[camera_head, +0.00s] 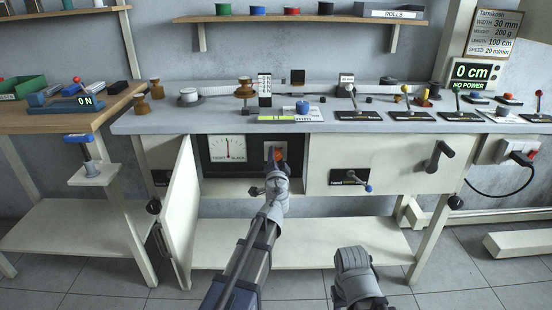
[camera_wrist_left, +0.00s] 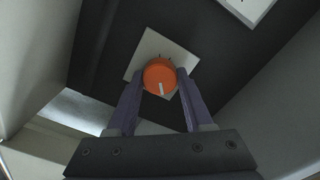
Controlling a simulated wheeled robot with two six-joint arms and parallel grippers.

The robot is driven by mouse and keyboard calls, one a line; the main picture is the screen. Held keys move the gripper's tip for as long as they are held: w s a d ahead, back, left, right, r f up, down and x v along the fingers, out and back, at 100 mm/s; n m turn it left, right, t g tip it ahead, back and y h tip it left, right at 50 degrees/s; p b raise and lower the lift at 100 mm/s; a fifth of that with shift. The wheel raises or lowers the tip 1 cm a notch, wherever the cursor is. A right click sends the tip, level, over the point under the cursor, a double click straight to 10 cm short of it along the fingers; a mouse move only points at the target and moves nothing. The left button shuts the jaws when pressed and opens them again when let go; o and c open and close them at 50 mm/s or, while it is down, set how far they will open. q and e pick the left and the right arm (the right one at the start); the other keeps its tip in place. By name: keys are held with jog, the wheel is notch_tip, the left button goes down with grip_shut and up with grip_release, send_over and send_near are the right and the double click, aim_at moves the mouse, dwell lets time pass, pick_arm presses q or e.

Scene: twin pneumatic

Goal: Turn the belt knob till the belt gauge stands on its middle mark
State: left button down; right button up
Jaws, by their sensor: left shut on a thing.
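The orange belt knob (camera_wrist_left: 159,73) sits on a pale square plate (camera_wrist_left: 146,48) on a dark panel. My left gripper (camera_wrist_left: 161,80) is shut on it, one finger on each side. The knob's white pointer line faces the lower edge of the left wrist view. In the head view the knob (camera_head: 279,152) is partly hidden by my left gripper (camera_head: 276,162). The white belt gauge (camera_head: 228,148), marked TIGHT and SLACK, is left of the knob. Its needle stands nearly upright near the middle; the exact offset is too small to tell. My right gripper is not in view.
An open cabinet door (camera_head: 180,215) stands just left of my left arm. The bench top (camera_head: 215,122) overhangs the recess and carries levers and small parts. A crank handle (camera_head: 440,156) and a small lever (camera_head: 352,178) stick out of the panels at right.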

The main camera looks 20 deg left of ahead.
pick_arm(q)
jog(key=shift+m, duration=0.7)
jog(key=shift+c, duration=1.5)
grip_release()
jog(key=shift+s, duration=0.1)
jog(key=v, duration=0.7)
jog(key=shift+s, duration=0.3)
jog(key=shift+d, duration=0.15)
